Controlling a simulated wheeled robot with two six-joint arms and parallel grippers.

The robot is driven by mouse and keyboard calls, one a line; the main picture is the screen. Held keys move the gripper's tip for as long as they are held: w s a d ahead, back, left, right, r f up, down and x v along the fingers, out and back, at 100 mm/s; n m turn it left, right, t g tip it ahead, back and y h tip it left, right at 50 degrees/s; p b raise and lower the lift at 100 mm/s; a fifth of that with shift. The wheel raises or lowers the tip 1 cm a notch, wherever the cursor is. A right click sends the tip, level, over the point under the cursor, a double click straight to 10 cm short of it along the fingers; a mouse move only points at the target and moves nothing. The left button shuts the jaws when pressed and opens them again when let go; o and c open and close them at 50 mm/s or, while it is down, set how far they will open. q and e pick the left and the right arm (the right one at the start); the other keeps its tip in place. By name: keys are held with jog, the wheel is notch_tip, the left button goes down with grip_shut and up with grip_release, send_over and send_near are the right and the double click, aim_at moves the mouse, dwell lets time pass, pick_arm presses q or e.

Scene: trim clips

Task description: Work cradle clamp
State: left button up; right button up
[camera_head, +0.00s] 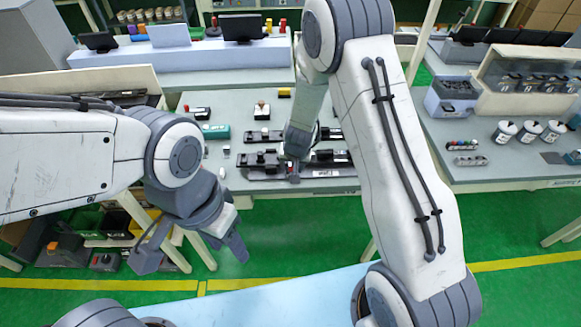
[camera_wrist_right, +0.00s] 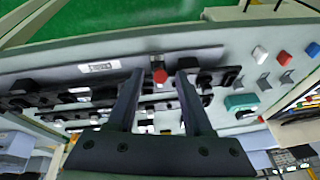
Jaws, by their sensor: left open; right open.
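The dark cradle fixture (camera_head: 262,160) lies along the front edge of the grey bench in the head view. It also shows in the right wrist view as a long row of black clamps and blocks (camera_wrist_right: 40,88). A small red knob (camera_wrist_right: 160,76) sits there, seen between the fingertips of my right gripper (camera_wrist_right: 160,80). The right gripper is open above the fixture; contact with the knob cannot be told. In the head view the right arm hides part of the fixture. My left gripper (camera_head: 193,255) is open and empty, over the floor in front of the bench.
Behind the fixture lie a teal block (camera_head: 216,131), a yellow block (camera_head: 284,92) and several small parts. A side bench (camera_head: 500,175) with white cups stands right. Bins (camera_head: 65,250) sit under the left bench. Green floor is clear in front.

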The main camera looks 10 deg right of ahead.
jog(key=p+v, duration=0.1)
jog(key=v, duration=0.3)
jog(key=shift+s+r+p, duration=0.15)
jog(key=shift+r+p, duration=0.2)
jog(key=s+a+r+n+g+y+b, duration=0.1)
jog(key=s+a+r+n+b, duration=0.2)
jog(key=s+a, duration=0.35)
jog(key=s+a+r+n+g+y+b, duration=0.1)
jog(key=s+a+r+n+y+b, duration=0.15)
jog(key=s+a+r+b, duration=0.35)
jog(key=s+d+n+g+h+b, duration=0.1)
jog(key=s+d+n, duration=0.1)
jog(key=s, duration=0.6)
jog(key=s+d+n+g+h+b, duration=0.1)
jog(key=s+d+n, duration=0.2)
jog(key=s, duration=0.6)
jog(key=shift+f+n+h, duration=0.35)
jog(key=shift+a, duration=0.1)
